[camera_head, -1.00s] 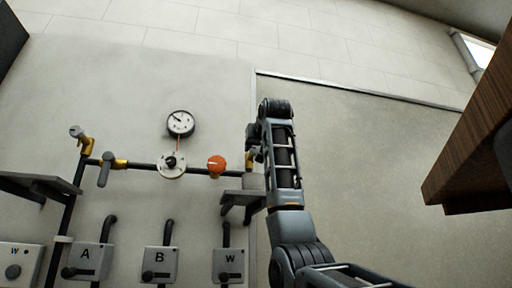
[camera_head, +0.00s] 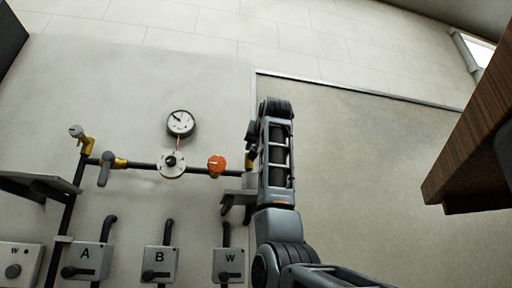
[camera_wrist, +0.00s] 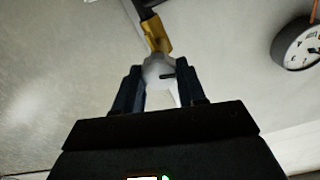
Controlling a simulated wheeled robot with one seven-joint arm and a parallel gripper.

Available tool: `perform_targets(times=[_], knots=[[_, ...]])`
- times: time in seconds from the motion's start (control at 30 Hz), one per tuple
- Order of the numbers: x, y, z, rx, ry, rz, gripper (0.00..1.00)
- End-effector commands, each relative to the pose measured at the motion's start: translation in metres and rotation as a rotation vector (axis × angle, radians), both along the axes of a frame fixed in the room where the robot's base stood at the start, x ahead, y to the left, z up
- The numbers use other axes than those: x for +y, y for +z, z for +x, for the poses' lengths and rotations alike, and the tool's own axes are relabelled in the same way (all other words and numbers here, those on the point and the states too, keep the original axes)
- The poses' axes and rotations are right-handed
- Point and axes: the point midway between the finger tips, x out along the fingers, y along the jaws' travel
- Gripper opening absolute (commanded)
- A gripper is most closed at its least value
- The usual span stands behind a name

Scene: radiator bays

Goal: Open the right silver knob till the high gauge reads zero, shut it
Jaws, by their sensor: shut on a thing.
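The right silver knob (camera_wrist: 157,69) sits on a brass fitting (camera_wrist: 156,34) in the wrist view, with a short dark mark on its face. My gripper (camera_wrist: 163,82) is shut on the knob, a finger on each side. A pale sliver shows between the fingers below it; I cannot tell what it is. In the head view my arm's end hides most of the knob. The high gauge (camera_head: 180,123) is a round white dial above the pipe, its needle pointing to the upper left. It is also partly in the wrist view (camera_wrist: 299,43).
Left of my gripper, the dark pipe (camera_head: 142,165) carries an orange knob (camera_head: 216,164), a white round dial (camera_head: 171,164) and a grey lever (camera_head: 105,170). Another silver knob (camera_head: 75,131) is at far left. Boxes A, B and W line up below. A wooden block (camera_head: 470,160) juts in at right.

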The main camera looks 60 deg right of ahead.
Motion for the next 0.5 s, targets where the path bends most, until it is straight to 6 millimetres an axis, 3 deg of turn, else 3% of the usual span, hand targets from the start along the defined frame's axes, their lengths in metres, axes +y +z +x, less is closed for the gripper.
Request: perform_targets(times=[0.5], knots=[[-0.0001,-0.0011,-0.0002,-0.373,0.003,0.320,0.10]])
